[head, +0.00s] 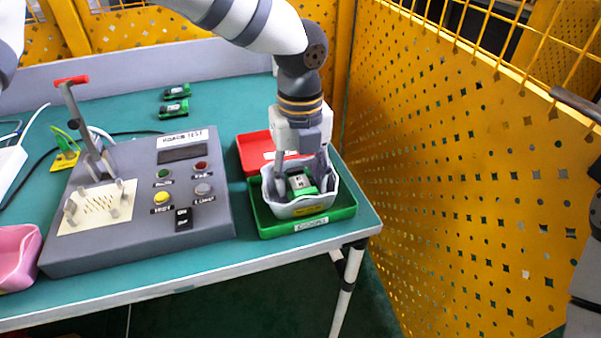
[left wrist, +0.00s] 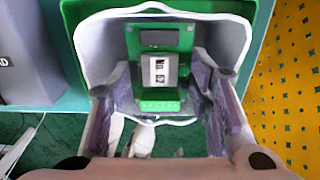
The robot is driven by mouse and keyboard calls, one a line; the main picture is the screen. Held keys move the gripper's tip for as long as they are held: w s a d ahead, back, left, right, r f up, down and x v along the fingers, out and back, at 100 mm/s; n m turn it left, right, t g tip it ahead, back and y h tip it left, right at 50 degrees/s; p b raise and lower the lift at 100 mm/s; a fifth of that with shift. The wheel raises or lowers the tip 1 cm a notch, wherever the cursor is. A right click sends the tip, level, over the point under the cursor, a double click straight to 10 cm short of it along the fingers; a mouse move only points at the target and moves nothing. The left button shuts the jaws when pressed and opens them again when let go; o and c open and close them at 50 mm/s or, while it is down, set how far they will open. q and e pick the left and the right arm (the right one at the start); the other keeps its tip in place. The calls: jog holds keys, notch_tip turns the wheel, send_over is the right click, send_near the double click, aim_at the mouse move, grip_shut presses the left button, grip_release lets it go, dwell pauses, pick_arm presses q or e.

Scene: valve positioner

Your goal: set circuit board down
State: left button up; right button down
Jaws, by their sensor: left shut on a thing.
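The circuit board (head: 301,184), green with a pale block on it, is inside a white bin (head: 301,208) at the table's right end. The bin stands in a green tray (head: 343,212). My left gripper (head: 301,178) reaches down into the bin and is shut on the board. In the left wrist view the board (left wrist: 160,45) sits between the two fingers, with the bin's rim (left wrist: 92,30) around it. I cannot tell whether the board touches the bin's floor. My right gripper is not in view.
A red tray (head: 252,153) lies just behind the green one. A grey test box (head: 140,240) with a red-handled lever (head: 71,81) stands to the left. Two green boards (head: 174,108) lie at the back. A yellow perforated panel (head: 450,160) rises beyond the table's right edge.

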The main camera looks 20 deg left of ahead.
aim_at(300, 184)
pick_arm(q)
jog(key=shift+f, duration=0.15)
jog(key=o, duration=1.1)
jog(key=shift+o, duration=0.2)
notch_tip(300, 184, up, 13)
